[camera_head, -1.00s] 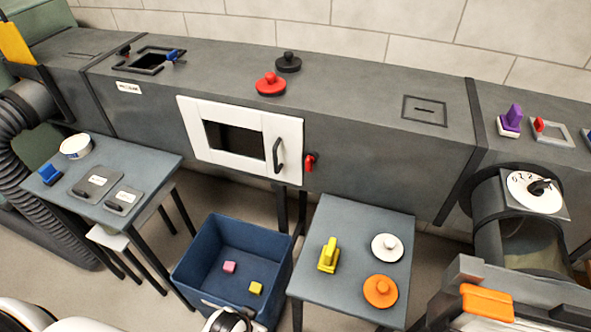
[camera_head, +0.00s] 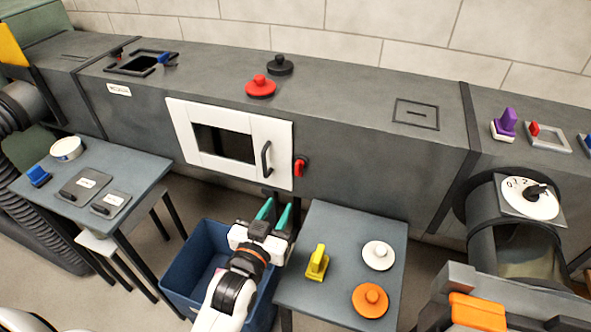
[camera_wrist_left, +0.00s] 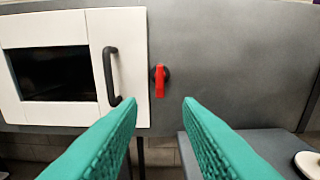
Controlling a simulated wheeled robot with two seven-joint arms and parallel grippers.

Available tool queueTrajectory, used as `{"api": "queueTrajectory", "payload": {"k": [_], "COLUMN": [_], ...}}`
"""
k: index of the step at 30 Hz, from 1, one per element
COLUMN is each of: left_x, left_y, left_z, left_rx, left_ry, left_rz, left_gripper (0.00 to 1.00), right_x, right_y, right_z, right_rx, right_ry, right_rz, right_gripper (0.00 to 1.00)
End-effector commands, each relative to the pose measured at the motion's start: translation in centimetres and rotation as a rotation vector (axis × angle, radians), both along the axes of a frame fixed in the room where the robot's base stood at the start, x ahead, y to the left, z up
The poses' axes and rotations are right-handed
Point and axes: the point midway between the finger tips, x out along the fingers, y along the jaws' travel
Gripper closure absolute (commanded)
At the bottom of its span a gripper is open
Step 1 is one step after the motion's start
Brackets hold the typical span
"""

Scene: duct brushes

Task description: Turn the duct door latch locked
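The duct door (camera_head: 227,143) is a white panel with a dark window and a black handle (camera_head: 265,159) on the front of the grey duct. It looks closed. The red latch (camera_head: 300,167) sits just right of the door and points roughly downward; it also shows in the left wrist view (camera_wrist_left: 159,80). My left gripper (camera_head: 275,214) is open and empty, below and in front of the latch. Its teal fingers (camera_wrist_left: 160,115) point toward the duct, apart from the latch, which appears beyond and between them. My right gripper is not in view.
A blue bin (camera_head: 190,262) stands below the left arm. The right table (camera_head: 335,232) holds a yellow brush (camera_head: 317,263), a white disc (camera_head: 378,255) and an orange disc (camera_head: 370,299). The left table (camera_head: 135,165) holds flat plates. Red and black knobs (camera_head: 260,87) sit on the duct.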

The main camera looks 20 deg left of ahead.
Motion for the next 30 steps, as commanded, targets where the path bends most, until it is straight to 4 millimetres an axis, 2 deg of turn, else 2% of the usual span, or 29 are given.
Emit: {"api": "queueTrajectory", "payload": {"k": [3, 8, 15, 21, 25, 30], "left_x": [0.7, 2.7, 7.5, 10.7, 11.9, 12.3], "left_y": [0.0, -0.1, -0.3, -0.4, -0.4, -0.5], "left_z": [1.2, 1.4, 1.4, 1.3, 1.3, 1.2], "left_rx": [-0.004, -0.004, -0.004, -0.004, -0.004, -0.004], "left_ry": [-0.058, -0.065, -0.063, -0.061, -0.06, -0.059], "left_rz": [0.004, 0.004, 0.003, 0.003, 0.003, 0.004], "left_gripper": [0.68, 0.68, 0.68, 0.68, 0.68, 0.68], "right_x": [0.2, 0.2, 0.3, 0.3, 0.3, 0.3], "right_y": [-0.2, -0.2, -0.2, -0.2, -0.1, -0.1], "right_z": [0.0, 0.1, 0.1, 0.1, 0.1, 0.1], "right_rx": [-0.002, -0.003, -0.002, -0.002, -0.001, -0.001], "right_ry": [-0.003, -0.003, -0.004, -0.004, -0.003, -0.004], "right_rz": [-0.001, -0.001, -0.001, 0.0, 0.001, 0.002], "right_gripper": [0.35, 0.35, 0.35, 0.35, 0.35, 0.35]}}
